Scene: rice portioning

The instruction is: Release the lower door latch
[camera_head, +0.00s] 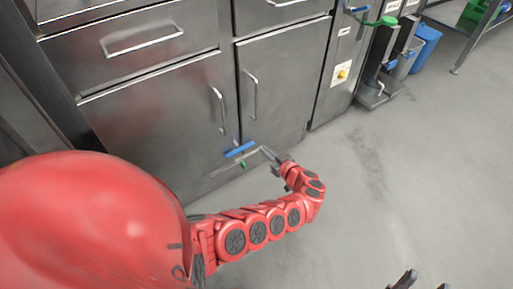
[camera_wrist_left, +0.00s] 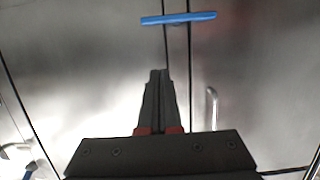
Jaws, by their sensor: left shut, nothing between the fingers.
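The lower door latch has a blue handle (camera_head: 240,149) low on the seam between two steel cabinet doors. A metal bar and a small green part (camera_head: 243,165) show just below it. My left gripper (camera_head: 266,151) is shut and empty, just to the right of the latch; I cannot tell from this view whether it touches. In the left wrist view the blue handle (camera_wrist_left: 178,18) lies crosswise over the door seam, beyond the shut fingertips (camera_wrist_left: 160,74), with a visible gap. My right gripper (camera_head: 424,283) shows only two dark fingertips, apart, at the bottom edge.
The left door (camera_head: 150,125) and right door (camera_head: 285,85) are closed, each with a vertical handle. Drawers sit above. A panel with a yellow-and-red switch (camera_head: 341,74) and a blue bin (camera_head: 425,48) stand to the right. The grey floor (camera_head: 400,180) is clear.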

